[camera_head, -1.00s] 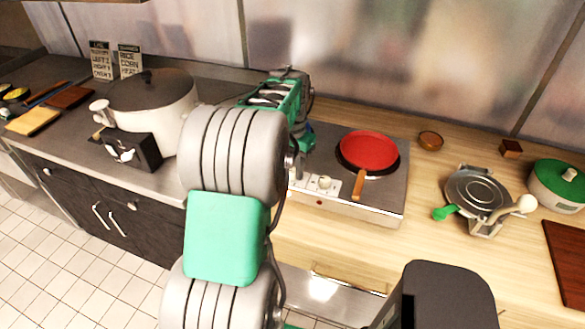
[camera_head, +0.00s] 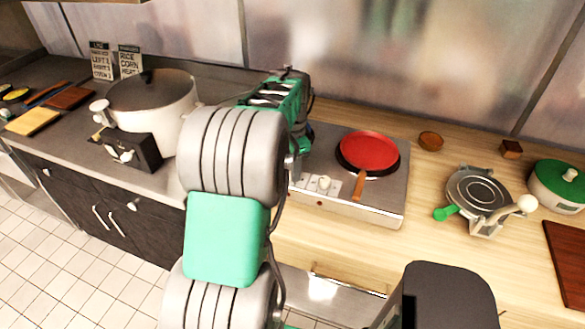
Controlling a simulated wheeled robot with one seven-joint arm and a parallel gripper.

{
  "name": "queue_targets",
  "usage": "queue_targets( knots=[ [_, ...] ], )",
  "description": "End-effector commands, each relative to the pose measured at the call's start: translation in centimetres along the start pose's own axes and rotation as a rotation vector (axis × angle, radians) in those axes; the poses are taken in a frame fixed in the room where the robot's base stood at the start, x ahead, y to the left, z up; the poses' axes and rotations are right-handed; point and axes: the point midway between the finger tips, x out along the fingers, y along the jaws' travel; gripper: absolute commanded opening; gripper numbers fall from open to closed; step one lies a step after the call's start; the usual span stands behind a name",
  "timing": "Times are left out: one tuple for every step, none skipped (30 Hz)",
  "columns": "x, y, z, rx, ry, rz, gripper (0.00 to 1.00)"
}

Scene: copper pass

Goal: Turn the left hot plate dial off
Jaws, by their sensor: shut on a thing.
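The hot plate (camera_head: 384,200) is a flat metal unit on the wooden counter, with a pale control panel on its front left. One pale dial (camera_head: 324,183) shows on that panel. The left dial is hidden behind my arm. A red pan (camera_head: 369,151) sits on the right burner, its brown handle toward the front. My gripper (camera_head: 297,165) is mostly hidden behind my forearm, at the left end of the hot plate. It is shut, low by the left end of the panel where the left dial is; the contact itself is hidden.
A big lidded pot (camera_head: 150,105) stands left, behind a black burner box with a knob (camera_head: 124,155). Right are a small brown bowl (camera_head: 431,141), a round metal press (camera_head: 477,190) and a green-lidded pot (camera_head: 558,182). Bare wooden counter lies before the hot plate.

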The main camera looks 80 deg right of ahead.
Motion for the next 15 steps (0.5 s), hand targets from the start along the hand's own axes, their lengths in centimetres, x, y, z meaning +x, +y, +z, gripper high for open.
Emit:
queue_targets(
  knots=[
    [-0.28, -0.16, -0.13, 0.003, 0.005, -0.007, 0.00],
    [-0.28, -0.16, -0.13, 0.004, 0.005, -0.007, 0.00],
    [-0.28, -0.16, -0.13, 0.004, 0.005, -0.007, 0.00],
    [-0.28, -0.16, -0.13, 0.004, 0.005, -0.007, 0.00],
    [-0.28, -0.16, -0.13, 0.004, 0.005, -0.007, 0.00],
    [-0.29, -0.16, -0.13, 0.004, 0.005, -0.007, 0.00],
    [-0.28, -0.16, -0.13, 0.004, 0.005, -0.007, 0.00],
    [-0.29, -0.16, -0.13, 0.004, 0.005, -0.007, 0.00],
    [-0.29, -0.16, -0.13, 0.004, 0.005, -0.007, 0.00],
    [-0.29, -0.16, -0.13, 0.004, 0.005, -0.007, 0.00],
    [-0.29, -0.16, -0.13, 0.004, 0.005, -0.007, 0.32],
    [-0.28, -0.15, -0.13, 0.004, 0.004, -0.006, 0.35],
    [-0.26, -0.14, -0.12, 0.003, 0.004, -0.006, 0.37],
    [-0.24, -0.13, -0.10, 0.003, 0.004, -0.005, 0.40],
    [-0.21, -0.11, -0.09, 0.003, 0.003, -0.004, 0.43]
  ],
)
